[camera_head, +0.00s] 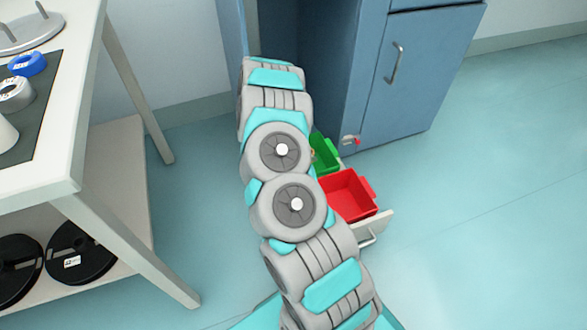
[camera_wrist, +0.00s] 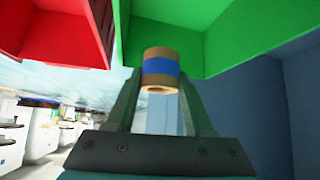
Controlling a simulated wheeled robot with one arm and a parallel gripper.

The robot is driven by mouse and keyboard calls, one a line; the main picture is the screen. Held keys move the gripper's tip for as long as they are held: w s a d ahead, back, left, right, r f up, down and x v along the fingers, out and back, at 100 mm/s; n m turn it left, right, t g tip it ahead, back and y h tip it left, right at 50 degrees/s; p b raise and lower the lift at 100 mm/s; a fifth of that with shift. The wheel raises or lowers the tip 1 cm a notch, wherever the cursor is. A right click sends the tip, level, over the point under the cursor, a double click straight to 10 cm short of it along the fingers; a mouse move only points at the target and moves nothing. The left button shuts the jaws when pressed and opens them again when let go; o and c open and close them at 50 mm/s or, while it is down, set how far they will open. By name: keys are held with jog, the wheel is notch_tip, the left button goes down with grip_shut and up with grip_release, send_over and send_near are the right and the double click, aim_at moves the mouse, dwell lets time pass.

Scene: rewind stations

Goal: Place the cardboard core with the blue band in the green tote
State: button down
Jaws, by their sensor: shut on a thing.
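The cardboard core (camera_wrist: 161,54) is a short tan tube with a blue band around its middle, seen in the wrist view. My gripper (camera_wrist: 160,82) is shut on it, one finger at each side. The green tote (camera_wrist: 215,25) fills the upper part of the wrist view, close to the core. I cannot tell whether the core is above its rim or inside it. In the head view the green tote (camera_head: 325,152) is partly hidden behind my arm, and my gripper and the core are hidden there too.
Floor at right is clear.

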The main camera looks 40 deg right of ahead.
jog(key=shift+w+f, duration=0.15)
jog(key=shift+f, duration=1.7)
jog(key=shift+w+f, duration=0.15)
jog(key=shift+f, duration=1.75)
jog(key=shift+w+f, duration=0.15)
jog(key=shift+f, duration=1.7)
jog(key=shift+f, duration=0.4)
jog(key=shift+f, duration=0.2)
jog(key=c, duration=0.6)
grip_release()
jog(key=shift+o, duration=0.2)
jog(key=shift+r, duration=0.1)
